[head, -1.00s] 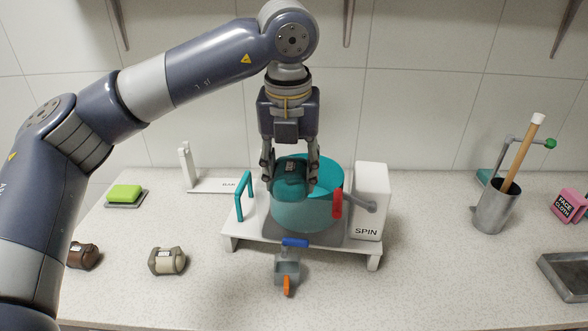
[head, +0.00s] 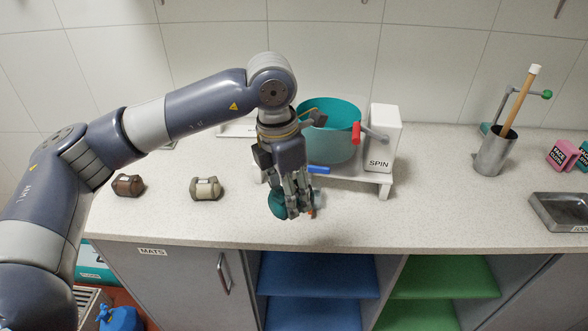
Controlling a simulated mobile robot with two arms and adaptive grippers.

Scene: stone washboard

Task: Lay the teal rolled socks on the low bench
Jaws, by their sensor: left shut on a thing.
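My left gripper (head: 293,208) is shut on the teal rolled socks (head: 278,204) and holds them over the front part of the counter, in front of the white spin stand. The fingers hide part of the roll. I cannot say for sure that the low bench is in view; a pale slatted surface (head: 88,297) shows low at the bottom left, partly hidden by my arm. My right gripper is not in view.
A teal spin tub (head: 331,145) with a red-handled crank stands behind the gripper. Below are blue (head: 318,275) and green (head: 440,277) shelves; a blue container (head: 118,318) stands low left.

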